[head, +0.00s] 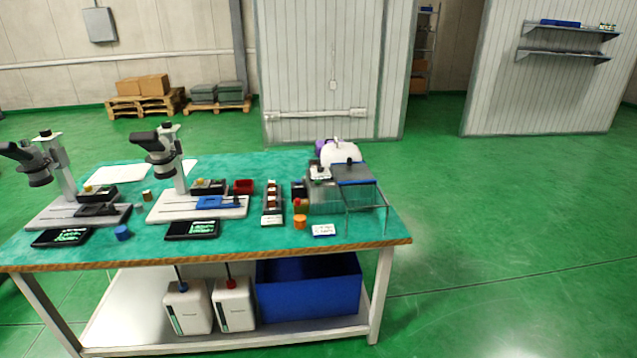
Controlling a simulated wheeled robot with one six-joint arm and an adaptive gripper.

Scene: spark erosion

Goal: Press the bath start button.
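A grey box-like unit with a blue strip (355,181) stands at the right end of the green-topped bench; it looks like the bath. A small red and green item (300,206) sits at its front left corner; I cannot tell whether it is the start button or a separate object. No button is clearly readable at this size. A small white card (323,230) with writing lies in front of the unit. My gripper is not in view.
The bench (225,256) also bears two microscope stands (175,165), dark display pads, an orange-lidded pot (300,222) and a narrow rack (272,204). Below are two white canisters (233,305) and a blue crate (308,288). The green floor (480,240) right of the bench is clear.

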